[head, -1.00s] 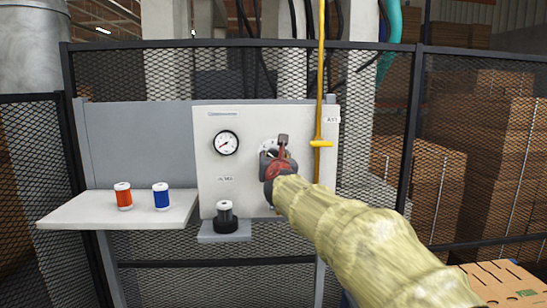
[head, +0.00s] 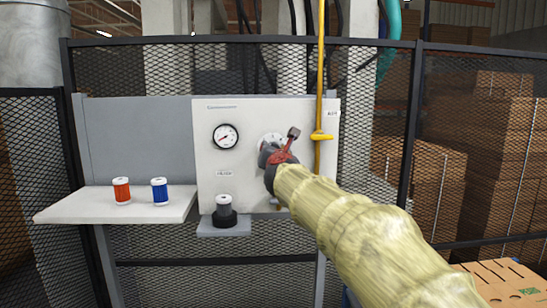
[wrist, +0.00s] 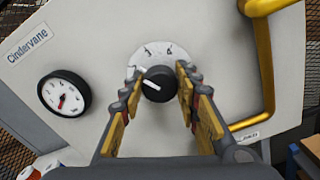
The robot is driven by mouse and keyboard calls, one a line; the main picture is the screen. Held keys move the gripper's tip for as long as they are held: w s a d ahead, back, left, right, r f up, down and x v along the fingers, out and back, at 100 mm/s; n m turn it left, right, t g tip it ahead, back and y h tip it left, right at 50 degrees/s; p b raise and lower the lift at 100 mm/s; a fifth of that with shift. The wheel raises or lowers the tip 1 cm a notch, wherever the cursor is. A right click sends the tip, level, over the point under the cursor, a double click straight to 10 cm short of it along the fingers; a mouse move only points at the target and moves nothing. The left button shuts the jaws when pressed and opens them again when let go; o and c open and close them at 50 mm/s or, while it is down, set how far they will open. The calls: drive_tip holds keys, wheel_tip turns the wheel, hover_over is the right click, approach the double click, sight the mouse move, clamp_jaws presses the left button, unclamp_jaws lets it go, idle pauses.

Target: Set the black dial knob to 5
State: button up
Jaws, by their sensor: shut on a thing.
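The black dial knob (wrist: 160,84) is on a round white dial plate (wrist: 160,52) on the panel. In the wrist view its white pointer line points left and slightly up. My gripper (wrist: 158,82) is shut on the knob, one finger on each side. In the head view my gripper (head: 277,162) covers the knob, and only the upper part of the dial plate (head: 270,138) shows.
A pressure gauge (head: 226,136) is left of the dial. A yellow pipe with a handle (head: 321,136) runs close on the right. Red (head: 122,191) and blue (head: 160,191) canisters stand on the left shelf (head: 90,207).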

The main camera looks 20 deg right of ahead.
drive_tip(key=m+b, duration=0.3)
drive_tip(key=m, duration=0.3)
drive_tip(key=shift+f+b, duration=0.2)
drive_tip(key=shift+b, duration=0.2)
drive_tip(key=m+b, duration=0.3)
drive_tip(key=m, duration=0.3)
drive_tip(key=shift+d+f+m+b, duration=0.1)
drive_tip(key=shift+m+b, duration=0.3)
drive_tip(key=m+b, duration=0.3)
drive_tip(key=m, duration=0.2)
drive_tip(key=shift+f+b, duration=0.2)
drive_tip(key=shift+b, duration=0.2)
drive_tip(key=m+b, duration=0.4)
drive_tip(key=m, duration=0.2)
drive_tip(key=shift+w+m+b, duration=0.1)
drive_tip(key=shift+m+b, duration=0.2)
drive_tip(key=o, duration=1.2)
drive_tip(key=shift+r, duration=0.15)
drive_tip(key=shift+c, duration=0.2)
